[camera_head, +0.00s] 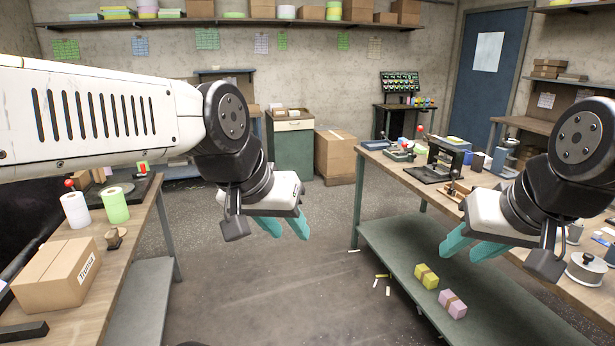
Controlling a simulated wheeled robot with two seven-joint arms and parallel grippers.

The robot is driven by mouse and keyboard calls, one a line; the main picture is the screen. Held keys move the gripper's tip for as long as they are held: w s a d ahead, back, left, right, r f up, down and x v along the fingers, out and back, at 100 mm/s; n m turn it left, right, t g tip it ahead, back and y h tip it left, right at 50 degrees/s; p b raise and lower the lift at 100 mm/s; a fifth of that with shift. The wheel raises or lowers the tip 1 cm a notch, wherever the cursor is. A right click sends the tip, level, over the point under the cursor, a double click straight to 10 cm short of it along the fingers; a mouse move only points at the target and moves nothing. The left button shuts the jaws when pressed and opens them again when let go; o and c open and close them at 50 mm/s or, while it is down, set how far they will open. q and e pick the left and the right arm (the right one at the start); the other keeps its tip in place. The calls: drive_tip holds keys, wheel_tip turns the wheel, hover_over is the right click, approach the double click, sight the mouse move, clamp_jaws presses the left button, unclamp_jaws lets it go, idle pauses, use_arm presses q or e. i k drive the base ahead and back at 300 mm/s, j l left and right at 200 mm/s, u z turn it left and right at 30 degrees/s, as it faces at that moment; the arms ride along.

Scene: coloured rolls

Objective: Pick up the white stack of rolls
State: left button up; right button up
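A white stack of rolls (75,210) stands upright on the left wooden table, beside a light green stack of rolls (115,205). My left gripper (290,235) hangs over the floor in the middle, well to the right of the white stack and apart from it. Its two teal fingers are apart with nothing between them. My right gripper (458,256) is near the right-hand bench, far from the white stack. Its teal fingers are also apart and empty.
A cardboard box (58,275) sits in front of the rolls, and a small brown stamp-like object (115,238) lies near the table's right edge. A device with a red knob (70,184) stands behind the white stack. The floor between the tables (262,285) is mostly clear.

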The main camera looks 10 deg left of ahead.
sight(74, 204)
drive_tip(key=i+j+u, duration=0.2)
drive_tip(key=i+u, duration=0.3)
drive_tip(key=i, duration=0.25)
drive_tip(key=i+l+u, duration=0.15)
drive_tip(key=i+u, duration=0.35)
drive_tip(key=i, duration=0.25)
drive_tip(key=i+u, duration=0.3)
drive_tip(key=i, duration=0.15)
drive_tip(key=i+l+u, duration=0.15)
drive_tip(key=i+u, duration=0.15)
drive_tip(key=i, duration=0.2)
drive_tip(key=i+j+u, duration=0.1)
drive_tip(key=u, duration=0.3)
drive_tip(key=i+u, duration=0.25)
drive_tip(key=u, duration=0.2)
drive_tip(key=i+u, duration=0.2)
drive_tip(key=u, duration=0.2)
drive_tip(key=i+l+u, duration=0.1)
drive_tip(key=u, duration=0.3)
drive_tip(key=i+l+u, duration=0.1)
drive_tip(key=i+u, duration=0.25)
